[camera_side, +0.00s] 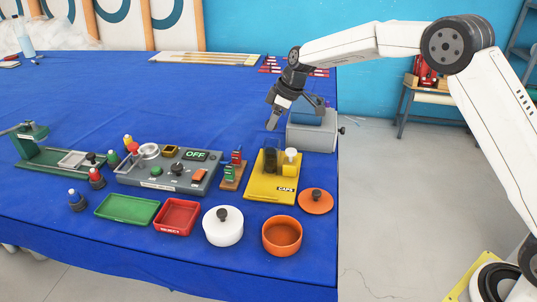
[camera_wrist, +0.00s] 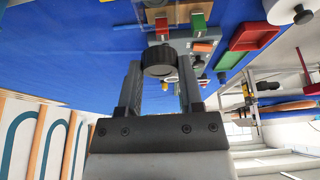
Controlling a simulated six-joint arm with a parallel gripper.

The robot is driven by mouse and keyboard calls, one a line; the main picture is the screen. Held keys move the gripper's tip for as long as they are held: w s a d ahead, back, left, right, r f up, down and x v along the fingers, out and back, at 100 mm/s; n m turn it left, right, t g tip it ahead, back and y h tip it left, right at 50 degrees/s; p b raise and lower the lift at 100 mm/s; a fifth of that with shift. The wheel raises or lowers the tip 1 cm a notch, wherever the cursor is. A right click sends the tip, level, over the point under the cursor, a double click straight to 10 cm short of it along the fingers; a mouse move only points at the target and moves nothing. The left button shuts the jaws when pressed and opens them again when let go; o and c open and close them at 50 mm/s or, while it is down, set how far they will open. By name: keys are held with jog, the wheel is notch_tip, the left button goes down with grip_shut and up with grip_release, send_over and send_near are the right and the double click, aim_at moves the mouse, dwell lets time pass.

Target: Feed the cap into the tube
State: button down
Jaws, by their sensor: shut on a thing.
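My gripper (camera_wrist: 157,75) is shut on a dark round cap (camera_wrist: 158,58), held between the fingertips in the wrist view. In the side view my gripper (camera_side: 272,121) points down and left above the table, behind the yellow stand; the cap is too small to make out there. I cannot tell for certain which of these is the tube. My gripper appears apart from both.
A grey box (camera_side: 312,135) stands close right of my gripper. A small red-and-green stand (camera_side: 233,172) and a grey control panel (camera_side: 165,178) reading OFF lie left. Green (camera_side: 127,209) and red (camera_side: 178,216) trays, a white pot (camera_side: 222,232) and an orange bowl (camera_side: 282,238) line the front.

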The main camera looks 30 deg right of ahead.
jog(key=shift+f, duration=2.25)
grip_release()
dwell(0.5)
jog(key=shift+r, duration=0.1)
jog(key=shift+r, duration=3.4)
jog(key=shift+s, duration=0.1)
